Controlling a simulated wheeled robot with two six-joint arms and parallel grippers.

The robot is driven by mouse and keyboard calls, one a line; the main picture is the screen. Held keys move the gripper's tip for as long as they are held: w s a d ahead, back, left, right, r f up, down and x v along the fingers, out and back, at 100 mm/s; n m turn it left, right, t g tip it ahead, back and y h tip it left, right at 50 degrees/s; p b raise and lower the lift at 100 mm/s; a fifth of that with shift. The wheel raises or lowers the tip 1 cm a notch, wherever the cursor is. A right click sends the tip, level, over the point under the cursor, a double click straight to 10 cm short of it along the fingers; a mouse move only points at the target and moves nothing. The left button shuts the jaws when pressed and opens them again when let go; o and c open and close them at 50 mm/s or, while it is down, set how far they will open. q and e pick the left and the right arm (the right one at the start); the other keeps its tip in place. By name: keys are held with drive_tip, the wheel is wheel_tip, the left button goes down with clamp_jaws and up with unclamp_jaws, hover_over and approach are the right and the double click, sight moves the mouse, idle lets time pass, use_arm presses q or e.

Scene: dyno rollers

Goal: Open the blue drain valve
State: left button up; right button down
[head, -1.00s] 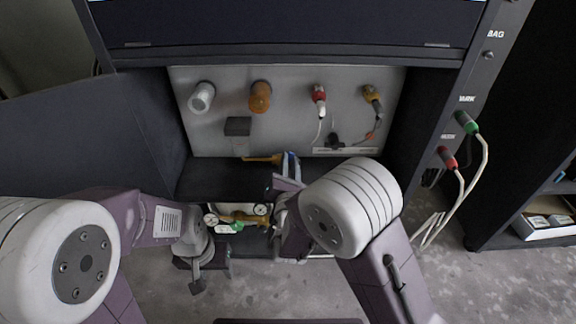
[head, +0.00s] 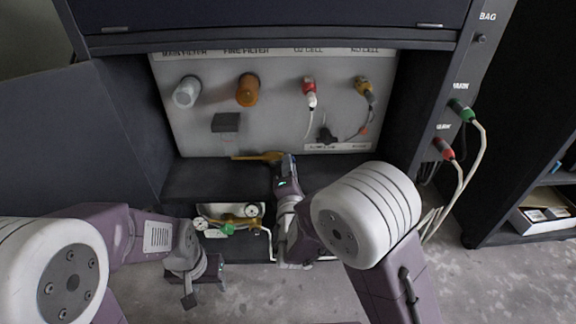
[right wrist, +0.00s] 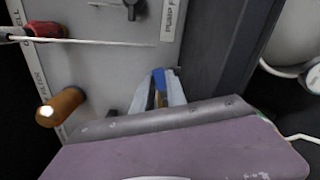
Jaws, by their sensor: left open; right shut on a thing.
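The blue valve handle (right wrist: 158,76) shows in the right wrist view between the pale fingers of my right gripper (right wrist: 158,92), with a brass-coloured part just below it. My right gripper is shut on it. In the head view my right gripper (head: 286,168) reaches the foot of the panel, at the right end of a brass pipe (head: 256,157); the blue handle is mostly hidden there. My left gripper (head: 190,290) is low at the left, open and empty, pointing down, apart from the valve.
The grey panel (head: 210,135) carries a white filter (head: 187,91), an orange filter (head: 247,90) and two cabled cells. A gauge assembly with a green part (head: 228,229) sits low between my arms. Cables (head: 470,180) hang on the right. A dark door stands at left.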

drive_tip(key=shift+f+m, duration=0.15)
drive_tip(key=shift+m, duration=0.25)
drive_tip(key=c, duration=1.3)
unclamp_jaws()
drive_tip(key=shift+c, duration=0.2)
